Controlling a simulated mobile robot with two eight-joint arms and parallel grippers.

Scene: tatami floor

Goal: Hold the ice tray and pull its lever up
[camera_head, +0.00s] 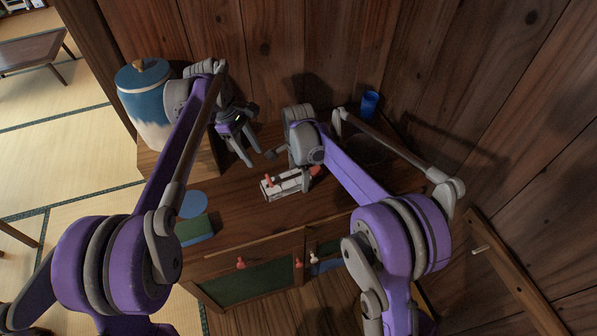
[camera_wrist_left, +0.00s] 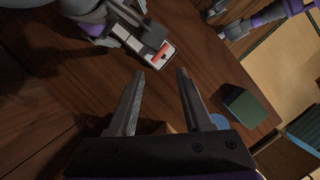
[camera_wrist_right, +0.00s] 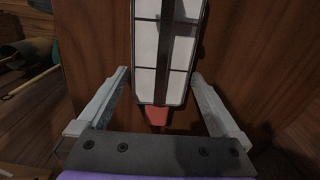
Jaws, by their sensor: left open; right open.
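The ice tray (camera_head: 284,187) is white with a grey frame and lies on the wooden cabinet top. A red piece shows at each end of it in the head view. In the left wrist view the tray (camera_wrist_left: 133,42) is partly covered by my right gripper and shows a red-orange piece (camera_wrist_left: 161,50). My right gripper (camera_wrist_right: 158,76) is open, with its fingers on either side of one tray end, just above a red tab (camera_wrist_right: 156,116). Contact is unclear. My left gripper (camera_head: 254,158) is open and empty, left of the tray and apart from it.
A blue-and-white jar (camera_head: 143,105) stands on a wooden box at the back left. A blue cup (camera_head: 369,104) stands near the wooden wall. A blue disc (camera_head: 193,204) and green block (camera_head: 194,230) lie at the front left. Cabinet top between disc and tray is clear.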

